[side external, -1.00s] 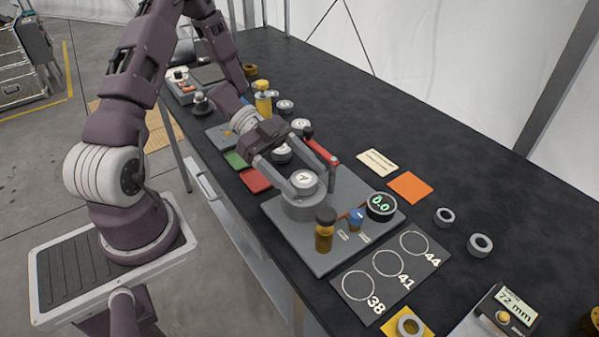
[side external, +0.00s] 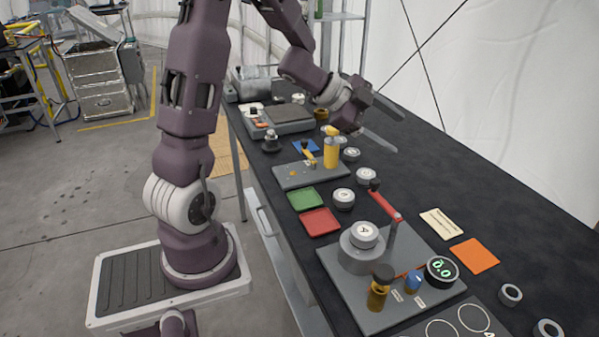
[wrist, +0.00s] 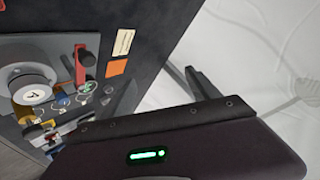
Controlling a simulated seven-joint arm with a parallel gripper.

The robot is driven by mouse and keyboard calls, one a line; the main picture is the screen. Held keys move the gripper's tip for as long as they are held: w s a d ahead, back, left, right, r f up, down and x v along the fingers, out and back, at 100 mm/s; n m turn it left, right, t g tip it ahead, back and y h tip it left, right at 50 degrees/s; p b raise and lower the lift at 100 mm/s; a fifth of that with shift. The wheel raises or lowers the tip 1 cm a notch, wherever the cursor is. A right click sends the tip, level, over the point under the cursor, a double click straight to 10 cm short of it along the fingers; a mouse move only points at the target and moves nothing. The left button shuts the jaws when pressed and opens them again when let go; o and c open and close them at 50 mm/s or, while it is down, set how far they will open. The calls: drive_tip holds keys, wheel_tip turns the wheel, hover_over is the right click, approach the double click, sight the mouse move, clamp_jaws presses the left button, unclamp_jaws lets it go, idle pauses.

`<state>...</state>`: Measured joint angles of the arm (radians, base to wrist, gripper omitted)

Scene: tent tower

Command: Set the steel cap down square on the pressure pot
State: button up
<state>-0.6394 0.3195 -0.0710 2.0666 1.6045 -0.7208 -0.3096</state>
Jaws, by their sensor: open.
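The pressure pot (side external: 353,258) is a grey round body on a grey base plate, in the middle right of the side view. A round steel cap (side external: 365,234) with a white, marked top sits on it, looking level and about centred. The wrist view also shows the cap (wrist: 38,94) on the pot (wrist: 17,75), at the left. My gripper (side external: 399,134) is open and empty, raised over the far part of the bench, behind the pot and clear of it. Whether the cap is fully seated cannot be told.
A red lever (side external: 384,206) stands beside the pot. A brass-coloured fitting (side external: 378,290), a blue knob (side external: 412,280) and a round gauge reading 0.0 (side external: 442,269) share its plate. Other round caps (side external: 343,198) stand behind. The bench's right side is mostly clear.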

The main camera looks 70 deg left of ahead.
drive_tip(key=s+r+n+y, duration=0.6)
drive_tip(key=r+n+y, duration=0.15)
drive_tip(key=r, duration=0.25)
drive_tip(key=s+d+f+n+g+h, duration=0.1)
drive_tip(key=s+d+f+n+g, duration=0.1)
drive_tip(key=s+d, duration=0.4)
drive_tip(key=s+d+f+n+g+h, duration=0.2)
drive_tip(key=s+d, duration=0.5)
drive_tip(key=s, duration=0.8)
drive_tip(key=shift+s+d+f+g, duration=0.2)
drive_tip(key=shift+s+f+g, duration=0.15)
drive_tip(key=shift+f+g, duration=0.25)
drive_tip(key=shift+h, duration=0.25)
